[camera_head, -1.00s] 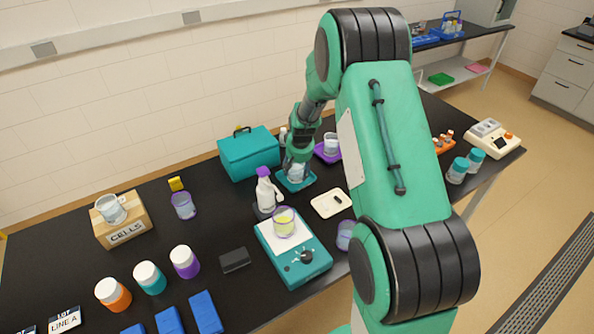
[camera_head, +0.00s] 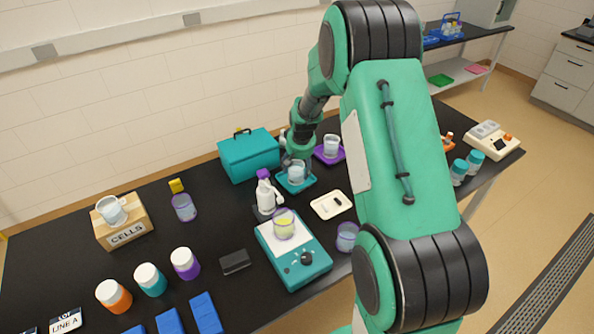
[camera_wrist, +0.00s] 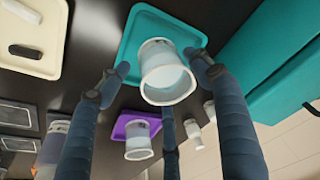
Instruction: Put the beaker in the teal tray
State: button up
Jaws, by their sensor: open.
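The beaker (camera_head: 296,173), pale and holding light blue contents, stands upright in the teal tray (camera_head: 283,186) near the back of the bench. In the wrist view the beaker (camera_wrist: 166,75) is inside the teal tray (camera_wrist: 137,22), clear of its rim. My gripper (camera_head: 290,158) is open just behind and above the beaker. In the wrist view, the spread fingers of my gripper (camera_wrist: 158,70) sit on both sides of the beaker, with a gap visible at the left. The far finger is partly hidden behind other parts of the view.
A purple tray (camera_head: 326,158) with another beaker (camera_head: 331,145) stands right behind the teal tray. A teal case (camera_head: 249,155) is close on the left.

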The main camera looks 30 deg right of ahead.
jog(key=p+v, duration=0.1)
jog(key=v, duration=0.7)
jog(key=shift+r, duration=0.3)
jog(key=shift+s, duration=0.15)
jog(key=s+a+r+n+t, duration=0.1)
jog(key=s+a+r, duration=0.65)
jog(key=r, duration=0.35)
jog(key=s+a+r+n, duration=0.1)
jog(key=s+a+r, duration=0.65)
jog(key=r, duration=0.25)
jog(key=s+a+r, duration=0.1)
jog(key=s+a, duration=0.2)
jog(key=s, duration=0.4)
jog(key=s+a+r+n+t, duration=0.1)
jog(key=s+a+r, duration=0.1)
jog(key=s, duration=0.6)
jog(key=s+a+r, duration=0.2)
jog(key=s+a, duration=0.2)
jog(key=s, duration=0.3)
jog(key=shift+s+a+r+t+y, duration=0.2)
jog(key=shift+a+t+y, duration=0.05)
jog(key=shift+t+y, duration=0.15)
